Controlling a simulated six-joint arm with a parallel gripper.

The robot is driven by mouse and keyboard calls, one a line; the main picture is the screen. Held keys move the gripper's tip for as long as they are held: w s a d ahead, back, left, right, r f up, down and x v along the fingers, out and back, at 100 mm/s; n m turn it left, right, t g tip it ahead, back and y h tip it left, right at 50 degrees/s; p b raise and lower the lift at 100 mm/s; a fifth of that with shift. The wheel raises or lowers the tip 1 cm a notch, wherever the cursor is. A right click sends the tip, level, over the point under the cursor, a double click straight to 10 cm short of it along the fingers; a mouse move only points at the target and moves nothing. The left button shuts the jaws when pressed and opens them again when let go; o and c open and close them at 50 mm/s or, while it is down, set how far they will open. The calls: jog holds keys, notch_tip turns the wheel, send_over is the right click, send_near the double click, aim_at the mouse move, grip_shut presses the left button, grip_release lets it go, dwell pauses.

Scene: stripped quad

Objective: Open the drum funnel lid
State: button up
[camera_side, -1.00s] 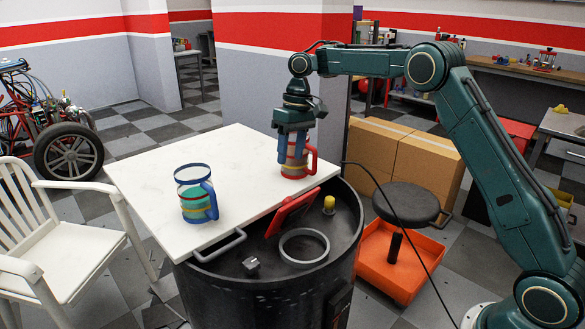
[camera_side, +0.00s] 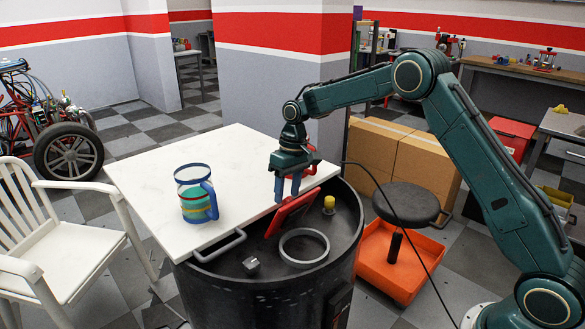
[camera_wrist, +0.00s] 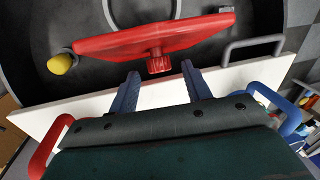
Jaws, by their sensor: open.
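The red lid (camera_side: 290,212) stands tilted up on the black drum top, close to the front edge of the white board. It also shows in the wrist view (camera_wrist: 110,45), with a red knob (camera_wrist: 158,64) on the side facing me. A grey ring (camera_side: 304,248), apparently the funnel opening, lies in front of the lid. My gripper (camera_side: 288,196) is just above and behind the lid, over the board's edge. In the wrist view its blue fingers (camera_wrist: 160,85) are open and empty, pointing at the knob, one on each side but short of it.
A white board (camera_side: 160,185) covers the back of the drum (camera_side: 345,240). A blue-handled mug (camera_side: 196,195) stands on it; a red mug (camera_wrist: 45,148) is mostly hidden behind my gripper. A yellow cap (camera_side: 329,205) and a grey handle (camera_side: 220,246) are near the lid.

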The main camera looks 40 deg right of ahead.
jog(key=shift+a+f, duration=0.1)
jog(key=shift+f, duration=0.65)
grip_shut()
jog(key=shift+w+r, duration=0.1)
jog(key=shift+w, duration=0.4)
jog(key=shift+w+f, duration=0.2)
jog(key=shift+w, duration=0.7)
jog(key=shift+w+f, duration=0.15)
jog(key=shift+w, duration=0.7)
jog(key=shift+w+f, duration=0.2)
jog(key=shift+w, duration=0.7)
